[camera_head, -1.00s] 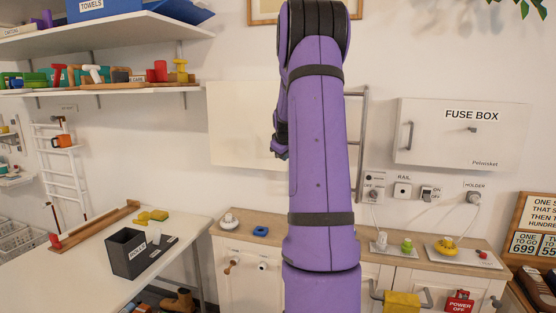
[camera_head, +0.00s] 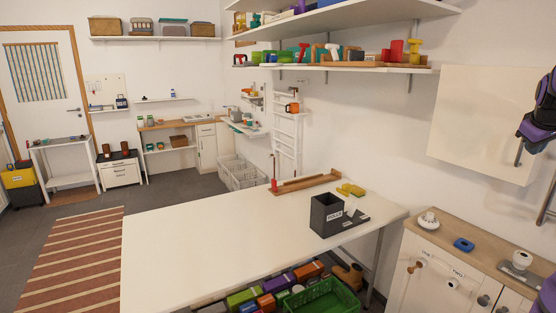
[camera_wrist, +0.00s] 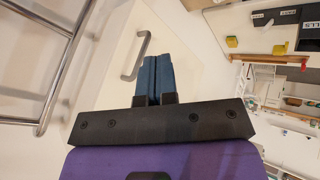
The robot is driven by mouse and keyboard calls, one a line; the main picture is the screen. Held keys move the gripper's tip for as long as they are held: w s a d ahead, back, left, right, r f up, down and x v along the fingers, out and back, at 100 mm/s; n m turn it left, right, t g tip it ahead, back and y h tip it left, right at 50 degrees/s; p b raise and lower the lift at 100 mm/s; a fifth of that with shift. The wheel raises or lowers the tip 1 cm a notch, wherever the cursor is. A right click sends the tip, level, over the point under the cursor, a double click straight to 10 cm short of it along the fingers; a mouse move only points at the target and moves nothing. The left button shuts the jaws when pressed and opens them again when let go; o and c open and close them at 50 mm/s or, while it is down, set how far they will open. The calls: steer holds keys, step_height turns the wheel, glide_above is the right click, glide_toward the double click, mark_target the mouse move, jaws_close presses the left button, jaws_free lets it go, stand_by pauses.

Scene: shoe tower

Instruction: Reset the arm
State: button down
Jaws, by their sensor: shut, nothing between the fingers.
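My gripper (camera_wrist: 154,82) shows in the wrist view with its two dark blue fingers pressed together and nothing between them. It points over a white panel with a grey handle (camera_wrist: 138,55); it looks apart from the handle. In the head view only part of my purple and black arm shows at the right edge, in front of the wall by the white panel (camera_head: 485,120). I cannot make out the fingertips there.
A white table (camera_head: 200,240) holds a dark box (camera_head: 326,215) and a wooden rail (camera_head: 308,183). A cabinet (camera_head: 430,265) stands at the right. Shelves (camera_head: 340,68) hang above. A grey metal rail (camera_wrist: 60,75) runs left in the wrist view. Floor is free by the striped rug (camera_head: 75,260).

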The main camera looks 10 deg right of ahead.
steer(key=a+r+n+t+y, duration=0.1)
steer(key=a+r, duration=0.1)
steer(key=a, duration=1.3)
steer(key=a+r+y, duration=0.2)
steer(key=a+r, duration=0.1)
steer(key=a, duration=1.2)
steer(key=s+a+f+y, duration=0.1)
steer(key=s+a+f, duration=0.1)
steer(key=s+a, duration=0.6)
steer(key=s+a+f+n+y, duration=0.1)
steer(key=s+a+f, duration=0.2)
steer(key=s+a, duration=0.6)
steer(key=shift+a+f+y, duration=0.35)
steer(key=shift+a+y, duration=0.05)
steer(key=shift+a, duration=0.85)
